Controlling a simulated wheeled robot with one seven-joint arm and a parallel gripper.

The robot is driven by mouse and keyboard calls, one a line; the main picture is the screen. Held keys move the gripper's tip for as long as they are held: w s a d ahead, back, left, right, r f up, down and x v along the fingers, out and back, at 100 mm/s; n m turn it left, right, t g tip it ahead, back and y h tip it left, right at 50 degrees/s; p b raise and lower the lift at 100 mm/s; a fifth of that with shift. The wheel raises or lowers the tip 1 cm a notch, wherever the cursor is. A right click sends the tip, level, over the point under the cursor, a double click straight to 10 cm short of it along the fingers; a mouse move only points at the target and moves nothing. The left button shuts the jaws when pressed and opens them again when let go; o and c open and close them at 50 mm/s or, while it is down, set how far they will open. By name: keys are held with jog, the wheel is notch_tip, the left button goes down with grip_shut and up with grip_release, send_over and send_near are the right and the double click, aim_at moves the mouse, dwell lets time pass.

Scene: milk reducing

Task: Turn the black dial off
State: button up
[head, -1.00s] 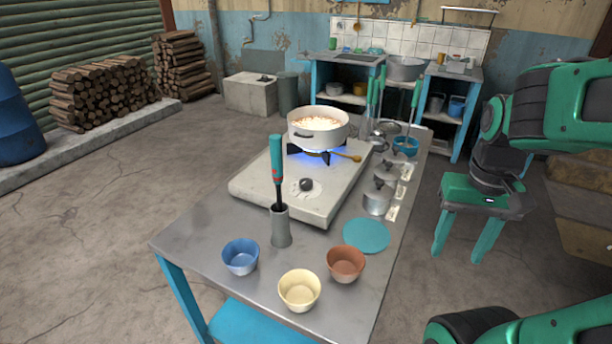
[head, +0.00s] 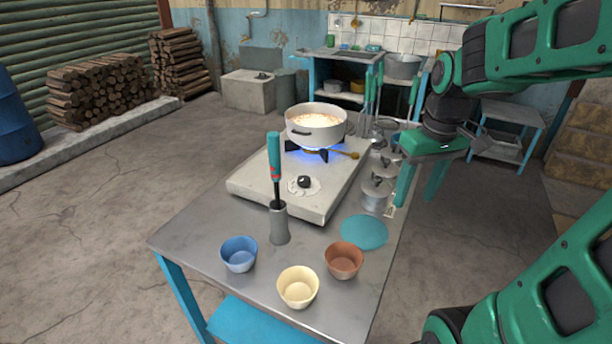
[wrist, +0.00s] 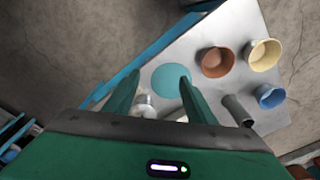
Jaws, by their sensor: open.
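The black dial (head: 304,181) sits on a white round marking on top of the grey stove (head: 255,185), near its front end. A blue flame (head: 320,154) burns under a white pot (head: 316,122) with foamy contents on the stove. My gripper (head: 418,198) hangs to the right of the stove, at the table's right edge, with its fingers apart and nothing between them. In the wrist view my gripper (wrist: 155,98) is open above the table beside the teal disc (wrist: 171,80). The dial is not visible in the wrist view.
A teal-handled tool (head: 275,165) stands upright in a grey holder (head: 279,225) in front of the stove, close to the dial. Blue (head: 239,254), cream (head: 298,287) and brown (head: 343,260) bowls stand at the front. Lidded metal pots (head: 376,190) line the stove's right side.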

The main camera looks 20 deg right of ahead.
jog(key=w+a+n+y, duration=0.1)
jog(key=w+a+n, duration=0.2)
jog(key=w, duration=0.4)
jog(key=w+a+n, duration=0.2)
jog(key=w+n, duration=0.1)
jog(key=w, duration=0.4)
jog(key=n+t+y, duration=0.1)
jog(key=n+y, duration=0.2)
jog(key=n, duration=0.3)
send_near(305, 178)
jog(key=x, duration=0.8)
jog(key=shift+s, duration=0.15)
jog(key=shift+h, duration=0.3)
jog(key=c, duration=1)
